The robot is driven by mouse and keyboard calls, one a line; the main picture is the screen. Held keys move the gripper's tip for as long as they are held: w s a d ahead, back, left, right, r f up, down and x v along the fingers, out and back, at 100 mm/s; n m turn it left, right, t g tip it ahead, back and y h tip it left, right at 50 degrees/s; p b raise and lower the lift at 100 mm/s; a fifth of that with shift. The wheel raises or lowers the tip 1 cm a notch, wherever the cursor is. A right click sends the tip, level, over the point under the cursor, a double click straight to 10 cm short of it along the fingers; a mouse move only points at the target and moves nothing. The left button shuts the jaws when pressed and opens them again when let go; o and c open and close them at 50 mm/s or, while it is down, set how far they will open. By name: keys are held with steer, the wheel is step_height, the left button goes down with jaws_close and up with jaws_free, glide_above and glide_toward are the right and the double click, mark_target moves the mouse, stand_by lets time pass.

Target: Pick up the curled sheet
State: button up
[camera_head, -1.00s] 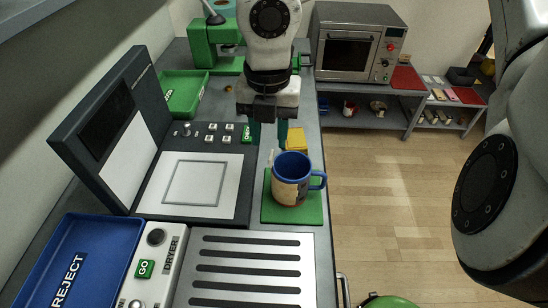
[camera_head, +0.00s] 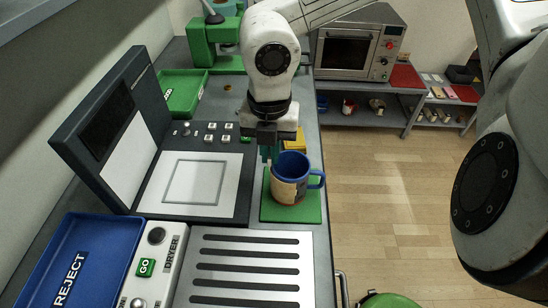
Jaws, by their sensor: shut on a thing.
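A blue-rimmed mug (camera_head: 290,167) stands upright on a green mat (camera_head: 308,213), its handle to the right. A tan, patterned wrap (camera_head: 287,190), which looks like the curled sheet, covers the mug's front and left side. My gripper (camera_head: 269,156) points down at the mug's upper left edge, its teal fingers close together. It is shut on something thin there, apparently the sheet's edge. The grip itself is too small to see clearly, and the wrap's far side is hidden.
A yellow block (camera_head: 294,146) is just behind the mug. A press with a flat white plate (camera_head: 195,182) stands left, a slotted dryer (camera_head: 250,264) in front. A blue REJECT tray (camera_head: 85,245) is front left, a green tray (camera_head: 184,92) further back.

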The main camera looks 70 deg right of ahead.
steer(key=shift+r, duration=0.1)
jaws_close()
step_height(320, 180, up, 14)
steer(key=p, duration=0.1)
steer(key=shift+p, duration=0.35)
stand_by(0.8)
